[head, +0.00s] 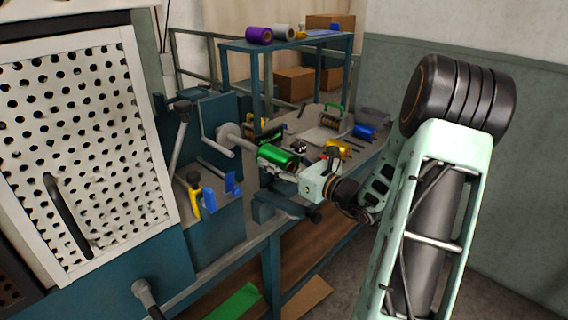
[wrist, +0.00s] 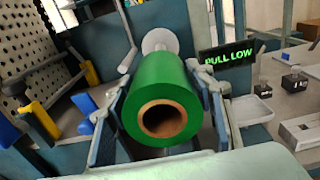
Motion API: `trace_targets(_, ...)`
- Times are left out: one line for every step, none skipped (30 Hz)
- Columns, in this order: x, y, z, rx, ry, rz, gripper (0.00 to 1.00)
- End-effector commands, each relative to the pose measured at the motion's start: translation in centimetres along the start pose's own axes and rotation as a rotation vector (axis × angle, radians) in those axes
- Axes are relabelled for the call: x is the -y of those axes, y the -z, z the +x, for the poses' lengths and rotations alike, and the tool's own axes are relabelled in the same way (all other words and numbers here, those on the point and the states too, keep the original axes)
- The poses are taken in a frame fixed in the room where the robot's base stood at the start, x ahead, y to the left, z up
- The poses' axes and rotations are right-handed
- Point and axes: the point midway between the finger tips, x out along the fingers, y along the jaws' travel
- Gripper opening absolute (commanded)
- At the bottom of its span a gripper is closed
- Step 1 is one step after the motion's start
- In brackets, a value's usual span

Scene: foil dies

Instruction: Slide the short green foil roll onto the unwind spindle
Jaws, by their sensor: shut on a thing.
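The short green foil roll (head: 278,156) is held between the fingers of my gripper (head: 284,165), in front of the unwind spindle. In the wrist view the roll (wrist: 160,108) shows its brown cardboard core facing me, with one finger of my gripper (wrist: 160,98) on each side. The unwind spindle (head: 243,140) is a pale shaft with a round flange, just left of the roll in the head view. In the wrist view its pale flange (wrist: 159,40) shows behind the roll, roughly in line with it. The roll hides the spindle tip; I cannot tell whether it is inside the core.
A PULL LOW sign (wrist: 228,57) stands right of the roll. A blue roll (head: 365,131) and a yellow object (head: 338,149) are on the bench. A purple roll (head: 259,35) sits on the upper shelf. A perforated white panel (head: 75,140) stands left.

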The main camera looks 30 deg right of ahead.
Motion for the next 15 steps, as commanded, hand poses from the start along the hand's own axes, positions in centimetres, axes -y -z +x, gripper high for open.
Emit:
trace_targets(0.0, -0.1, 0.4, 0.003, -0.001, -0.001, 0.14)
trace_targets(0.0, -0.1, 0.6, 0.003, -0.001, -0.001, 0.14)
trace_targets(0.0, -0.1, 0.8, 0.002, -0.001, 0.0, 0.14)
trace_targets(0.0, -0.1, 0.9, 0.002, -0.001, 0.0, 0.14)
trace_targets(0.0, -0.1, 1.1, 0.002, -0.001, 0.0, 0.14)
trace_targets(-0.1, -0.1, 1.2, 0.002, -0.001, 0.0, 0.14)
trace_targets(-0.1, -0.1, 1.3, 0.002, -0.001, 0.0, 0.14)
trace_targets(-0.1, -0.1, 1.3, 0.002, -0.001, 0.0, 0.14)
trace_targets(-0.1, -0.1, 1.4, 0.002, -0.001, 0.0, 0.14)
trace_targets(-0.1, -0.1, 1.4, 0.002, -0.001, 0.0, 0.14)
trace_targets(-0.1, -0.1, 1.4, 0.002, -0.001, 0.0, 0.14)
trace_targets(-0.1, -0.1, 1.4, 0.002, -0.001, 0.0, 0.14)
trace_targets(0.0, -0.1, 1.4, 0.002, 0.0, 0.0, 0.14)
trace_targets(0.0, -0.1, 1.4, 0.002, 0.0, 0.0, 0.14)
trace_targets(0.0, -0.1, 1.4, 0.002, 0.0, 0.0, 0.14)
